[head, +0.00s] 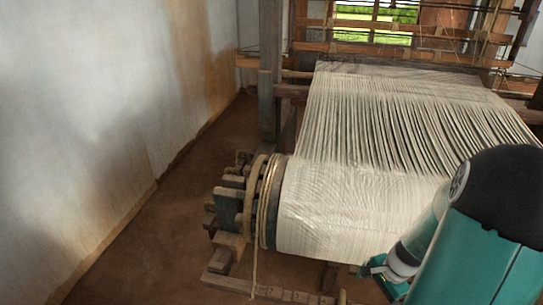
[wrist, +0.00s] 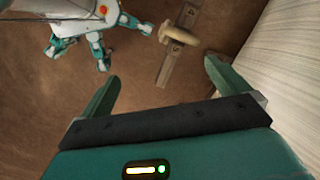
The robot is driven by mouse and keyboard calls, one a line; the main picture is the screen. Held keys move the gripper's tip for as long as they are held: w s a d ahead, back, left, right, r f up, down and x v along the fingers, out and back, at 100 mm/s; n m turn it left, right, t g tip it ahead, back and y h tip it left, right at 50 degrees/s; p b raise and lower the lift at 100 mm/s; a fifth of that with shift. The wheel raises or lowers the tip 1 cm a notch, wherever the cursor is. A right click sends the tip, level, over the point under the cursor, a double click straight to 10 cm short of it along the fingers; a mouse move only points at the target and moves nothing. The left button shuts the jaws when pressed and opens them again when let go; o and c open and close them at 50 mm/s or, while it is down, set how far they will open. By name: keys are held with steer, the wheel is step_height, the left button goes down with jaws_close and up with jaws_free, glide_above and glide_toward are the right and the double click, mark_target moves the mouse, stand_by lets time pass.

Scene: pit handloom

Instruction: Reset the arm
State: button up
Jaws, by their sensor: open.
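My gripper (wrist: 161,68) is open in the wrist view, with its two teal fingers spread wide and nothing between them. Brown floor shows beyond the fingers. In the head view my gripper (head: 378,274) is at the lower right, partly hidden by my teal and black arm. It appears in front of the lower edge of the loom's white cloth roll (head: 330,205). I cannot tell the exact gap between them. In the wrist view a pale ribbed surface (wrist: 290,60), likely the roll, lies right of the right finger.
White warp threads (head: 390,110) run back to the loom's wooden frame (head: 270,70). A wooden ratchet wheel with rope (head: 265,205) is at the roll's left end. A floor beam (wrist: 172,70) lies below. Bare floor (head: 150,250) runs between loom and white wall (head: 90,120).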

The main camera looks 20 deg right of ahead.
steer(key=w+a+r+n+t+h, duration=0.1)
steer(key=w+a+r+n, duration=0.2)
steer(key=a+r+n, duration=0.35)
steer(key=w+a+r+n+h, duration=0.1)
steer(key=w+a+r+n, duration=0.15)
steer(key=a+r, duration=0.65)
steer(key=s+a+r+n+t, duration=0.3)
steer(key=s+a+r+n, duration=0.3)
steer(key=r, duration=0.6)
steer(key=a+n, duration=0.2)
steer(key=a, duration=0.1)
steer(key=shift+a+r, duration=0.25)
steer(key=shift+a, duration=0.05)
